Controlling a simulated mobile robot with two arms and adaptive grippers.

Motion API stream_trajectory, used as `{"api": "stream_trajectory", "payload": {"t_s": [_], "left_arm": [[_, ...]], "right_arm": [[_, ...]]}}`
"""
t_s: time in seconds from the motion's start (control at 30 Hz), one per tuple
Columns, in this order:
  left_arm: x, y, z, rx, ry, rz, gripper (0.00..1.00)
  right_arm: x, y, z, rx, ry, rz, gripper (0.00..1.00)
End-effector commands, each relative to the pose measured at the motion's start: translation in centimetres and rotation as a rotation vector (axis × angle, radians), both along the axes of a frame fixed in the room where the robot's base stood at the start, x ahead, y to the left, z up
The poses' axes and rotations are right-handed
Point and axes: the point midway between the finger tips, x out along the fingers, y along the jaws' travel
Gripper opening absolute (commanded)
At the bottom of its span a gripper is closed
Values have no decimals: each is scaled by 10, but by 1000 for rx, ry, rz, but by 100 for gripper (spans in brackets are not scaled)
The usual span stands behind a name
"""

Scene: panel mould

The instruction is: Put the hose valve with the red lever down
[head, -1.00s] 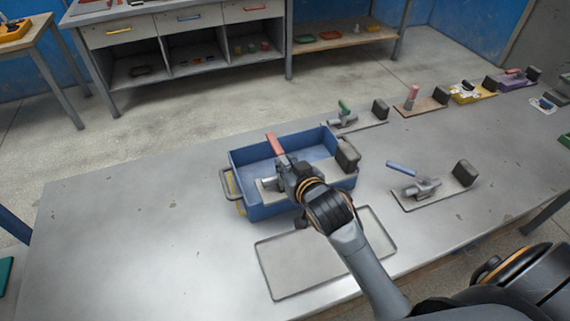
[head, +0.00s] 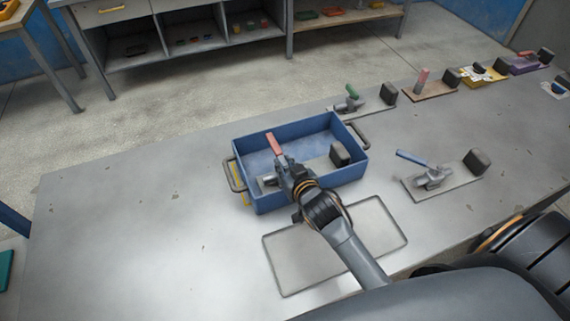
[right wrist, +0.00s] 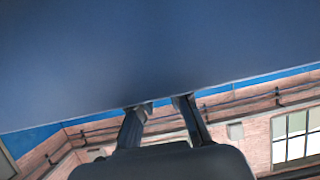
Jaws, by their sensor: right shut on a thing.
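The hose valve with the red lever (head: 275,144) sits on a pale plate (head: 318,164) with a black block (head: 340,154) at its right end. The plate shows within the rim of the blue bin (head: 262,204); I cannot tell whether it touches the bin floor. My right gripper (head: 287,174) is shut on the valve and hides part of it. In the right wrist view the fingers (right wrist: 160,106) show below a large blurred blue-grey surface. My left gripper is not in view.
An empty shallow grey tray (head: 335,246) lies in front of the bin. A blue-levered valve (head: 434,177) stands on its plate to the right; a green-levered one (head: 351,103) is behind the bin. More plates line the back right. The table's left side is clear.

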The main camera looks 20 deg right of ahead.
Motion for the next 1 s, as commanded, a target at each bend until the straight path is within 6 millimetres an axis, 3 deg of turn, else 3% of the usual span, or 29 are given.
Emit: {"api": "stream_trajectory", "payload": {"t_s": [0.1, 0.23, 0.27, 0.33, 0.37, 0.73, 1.0], "left_arm": [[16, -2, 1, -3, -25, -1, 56], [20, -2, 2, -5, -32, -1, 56], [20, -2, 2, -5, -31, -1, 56], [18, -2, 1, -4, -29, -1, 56], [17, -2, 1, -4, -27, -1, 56], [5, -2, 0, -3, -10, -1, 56], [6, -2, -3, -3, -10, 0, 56]], "right_arm": [[0, 0, -1, 0, -4, 0, 0], [0, 0, -1, 0, -4, 0, 0], [0, 0, -3, 1, 0, 0, 22], [0, 0, -3, 1, 0, 0, 36], [0, 0, -3, 1, 0, 0, 39], [-5, 0, -1, 0, 0, 0, 39], [-48, 2, 15, 2, 1, 0, 39]]}}
